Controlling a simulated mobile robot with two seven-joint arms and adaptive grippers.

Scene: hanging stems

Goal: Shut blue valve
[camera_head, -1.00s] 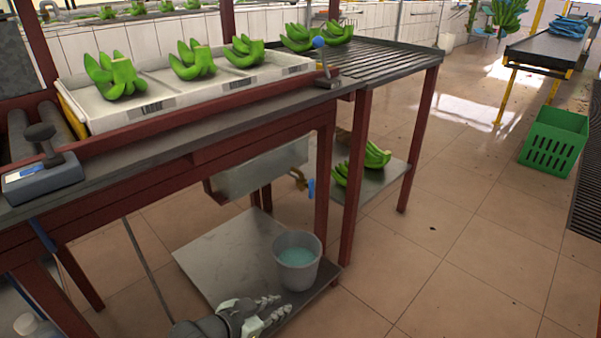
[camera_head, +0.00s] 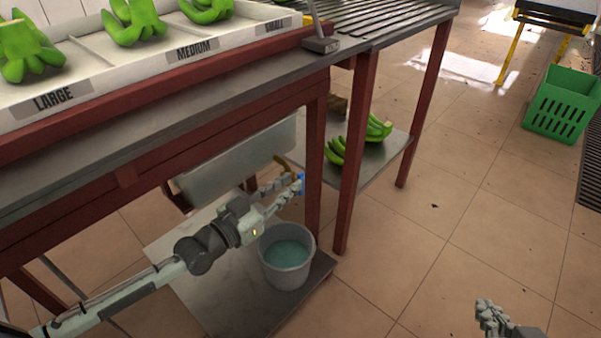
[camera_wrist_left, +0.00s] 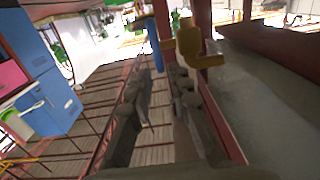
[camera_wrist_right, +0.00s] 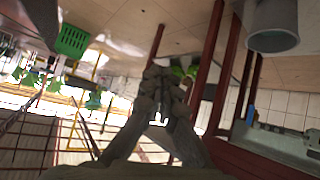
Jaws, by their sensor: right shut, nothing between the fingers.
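The blue valve is a small lever (camera_head: 301,182) on a brass tap (camera_head: 287,163) under the metal basin (camera_head: 240,160). In the left wrist view the blue lever (camera_wrist_left: 154,45) hangs just ahead of and roughly between my left fingertips, with the brass tap (camera_wrist_left: 192,42) to its right. My left gripper (camera_head: 288,184) is open and reaches in beside the lever; contact cannot be told. The left fingers also show in the left wrist view (camera_wrist_left: 160,75). My right gripper (camera_head: 487,308) is shut and empty, low over the floor at the right, far from the valve.
A grey bucket (camera_head: 287,268) of bluish water stands on the low shelf (camera_head: 215,300) below the tap. A red table leg (camera_head: 314,160) stands close right of the lever. Bananas (camera_head: 375,130) lie on a side shelf. The floor on the right is clear up to a green crate (camera_head: 560,104).

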